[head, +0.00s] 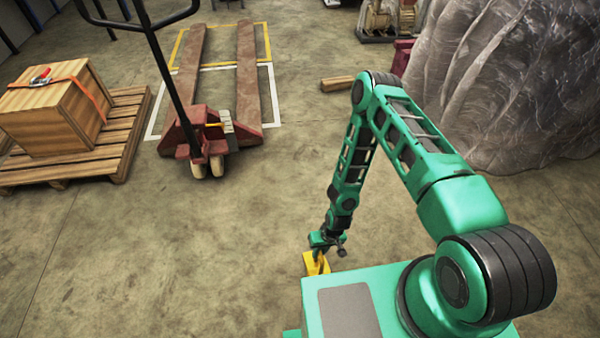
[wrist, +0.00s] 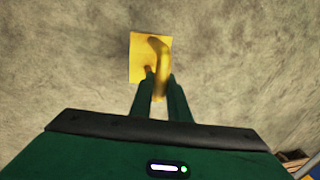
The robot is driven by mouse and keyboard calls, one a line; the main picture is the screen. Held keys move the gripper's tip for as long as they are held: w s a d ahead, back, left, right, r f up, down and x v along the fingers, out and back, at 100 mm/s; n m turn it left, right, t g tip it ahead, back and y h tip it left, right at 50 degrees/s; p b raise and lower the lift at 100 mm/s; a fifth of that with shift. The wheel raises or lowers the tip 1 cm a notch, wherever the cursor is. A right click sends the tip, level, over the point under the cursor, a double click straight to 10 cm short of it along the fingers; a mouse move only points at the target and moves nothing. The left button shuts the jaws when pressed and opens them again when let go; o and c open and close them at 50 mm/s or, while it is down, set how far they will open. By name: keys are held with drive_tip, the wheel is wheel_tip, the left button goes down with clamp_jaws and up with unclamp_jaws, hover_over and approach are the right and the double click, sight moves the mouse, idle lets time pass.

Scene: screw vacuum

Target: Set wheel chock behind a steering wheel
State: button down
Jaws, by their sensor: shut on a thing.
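A yellow wheel chock (head: 316,266) is at the end of my arm in the head view, beside the front of my base. In the wrist view the chock (wrist: 139,58) shows a flat plate and a raised curved handle. My gripper (head: 320,250) is shut on the handle, and its fingers (wrist: 160,82) meet around it. I cannot tell whether the chock touches the floor. A red pallet jack (head: 205,118) stands upper left of it, with pale steering wheels (head: 217,165) under its handle end. The chock is well apart from these wheels.
A wooden crate (head: 45,115) with an orange strap sits on a pallet (head: 108,155) at the left. A wooden block (head: 337,83) lies on the floor behind my arm. A plastic-wrapped bulk (head: 510,80) fills the right. Floor between the chock and jack is clear.

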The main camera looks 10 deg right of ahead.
drive_tip(key=w+d+r, duration=0.3)
drive_tip(key=w+r, duration=0.6)
drive_tip(key=r, duration=0.1)
drive_tip(key=w+d+r, duration=0.3)
drive_tip(key=d+r, duration=0.1)
drive_tip(key=r, duration=0.7)
drive_tip(key=w+d+r, duration=0.2)
drive_tip(key=d+r, duration=0.2)
drive_tip(key=r, duration=0.7)
drive_tip(key=w+d+r+m, duration=0.1)
drive_tip(key=w+d+r, duration=0.2)
drive_tip(key=r, duration=0.7)
drive_tip(key=shift+w+d+r, duration=0.3)
drive_tip(key=shift+d+r, duration=0.1)
drive_tip(key=shift+d, duration=0.3)
drive_tip(key=a+f, duration=0.5)
drive_tip(key=f, duration=0.8)
drive_tip(key=shift+n, duration=0.5)
drive_tip(key=s+a+f, duration=0.3)
drive_tip(key=s+f, duration=0.3)
drive_tip(key=f, duration=0.4)
drive_tip(key=s+a+f, duration=0.4)
drive_tip(key=s+f, duration=0.1)
drive_tip(key=f, duration=0.5)
drive_tip(key=s+a+f, duration=0.3)
drive_tip(key=s+f, duration=0.3)
drive_tip(key=f, duration=0.3)
drive_tip(key=shift+s+a+f, duration=0.3)
drive_tip(key=shift+s+f, duration=0.05)
drive_tip(key=shift+f, duration=0.05)
